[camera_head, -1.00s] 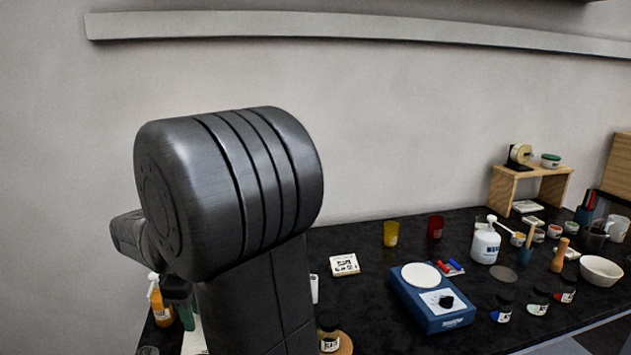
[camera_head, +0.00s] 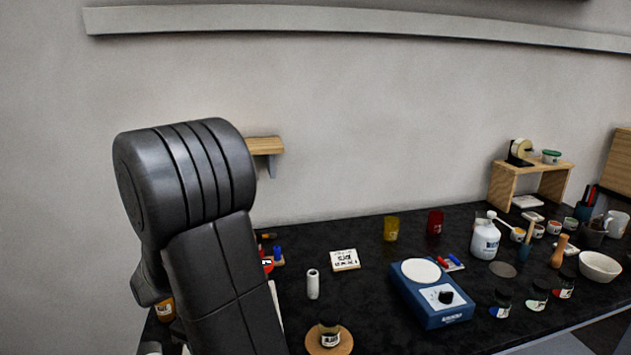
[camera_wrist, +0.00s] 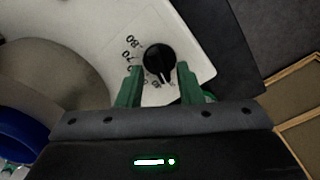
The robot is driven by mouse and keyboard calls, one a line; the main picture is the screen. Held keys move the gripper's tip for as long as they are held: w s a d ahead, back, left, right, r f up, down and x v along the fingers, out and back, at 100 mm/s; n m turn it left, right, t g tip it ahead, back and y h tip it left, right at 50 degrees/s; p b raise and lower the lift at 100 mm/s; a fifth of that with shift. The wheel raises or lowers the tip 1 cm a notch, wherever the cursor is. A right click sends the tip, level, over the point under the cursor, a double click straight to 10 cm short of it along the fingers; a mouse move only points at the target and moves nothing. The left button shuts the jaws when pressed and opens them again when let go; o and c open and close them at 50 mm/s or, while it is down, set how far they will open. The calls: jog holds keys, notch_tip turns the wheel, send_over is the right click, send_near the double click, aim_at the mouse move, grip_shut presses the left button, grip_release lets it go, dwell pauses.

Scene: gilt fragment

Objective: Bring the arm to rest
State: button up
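My arm (camera_head: 215,240) fills the left of the head view and hides part of the bench. My gripper (camera_wrist: 160,68) shows only in the wrist view. Its two green fingers are apart, with nothing seen held. A black knob (camera_wrist: 159,60) on a white panel (camera_wrist: 205,35) with dial numbers appears between the fingertips. I cannot tell how far the knob is from them. The gripper itself does not show in the head view.
A blue device (camera_head: 432,298) with a white disc stands mid-bench. A white roll (camera_head: 312,284) and a dark jar on a wooden disc (camera_head: 329,342) stand near my arm. A wooden shelf (camera_head: 264,145) is on the wall behind. A pump bottle (camera_head: 485,240) stands right.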

jog(key=m, duration=0.4)
jog(key=shift+w+p, duration=0.1)
jog(key=shift+p, duration=0.3)
jog(key=m+p, duration=0.1)
jog(key=m, duration=0.3)
jog(key=shift+d+r, duration=0.1)
jog(key=shift+d, duration=0.05)
notch_tip(320, 180, up, 7)
jog(key=shift+w+r, duration=0.1)
